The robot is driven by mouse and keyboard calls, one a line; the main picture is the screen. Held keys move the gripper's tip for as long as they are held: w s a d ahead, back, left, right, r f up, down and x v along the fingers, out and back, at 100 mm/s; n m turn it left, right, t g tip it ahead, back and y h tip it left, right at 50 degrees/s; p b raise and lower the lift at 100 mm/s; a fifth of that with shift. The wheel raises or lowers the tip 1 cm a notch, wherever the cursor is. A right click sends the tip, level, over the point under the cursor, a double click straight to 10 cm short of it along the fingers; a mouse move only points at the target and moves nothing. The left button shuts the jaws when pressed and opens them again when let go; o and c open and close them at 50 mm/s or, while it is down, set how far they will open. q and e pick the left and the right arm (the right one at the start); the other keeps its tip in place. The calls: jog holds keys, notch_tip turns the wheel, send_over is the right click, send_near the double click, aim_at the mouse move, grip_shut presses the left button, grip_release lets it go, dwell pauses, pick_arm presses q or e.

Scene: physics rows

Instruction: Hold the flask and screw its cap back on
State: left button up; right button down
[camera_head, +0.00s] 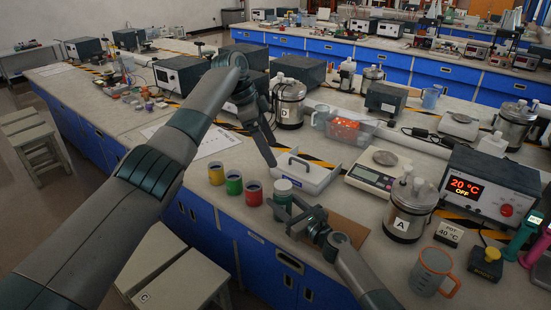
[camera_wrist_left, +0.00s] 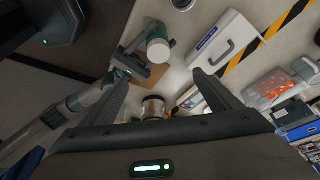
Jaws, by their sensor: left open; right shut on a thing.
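I cannot make out a separate cap; whether one sits on the flask is unclear.
A white tray (camera_head: 312,181) stands close behind the flask, with a balance (camera_head: 368,181) to its right. Yellow (camera_head: 216,174), green (camera_head: 234,183) and red (camera_head: 254,193) cups stand left. A steel pot marked A (camera_head: 408,222) stands right. A brown board (camera_head: 349,229) lies under my right gripper.

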pick_arm(q)
jog(key=shift+v, duration=1.8)
pick_arm(e)
jog(key=c, duration=0.8)
grip_release()
jog(key=shift+s+d, duration=0.1)
jog(key=shift+s+d, duration=0.45)
jog(key=shift+s, duration=0.05)
pick_arm(q)
jog(key=shift+r+p, duration=0.45)
pick_arm(e)
jog(key=v, duration=1.5)
jog(key=shift+s+d, duration=0.2)
jog(key=shift+s, duration=0.15)
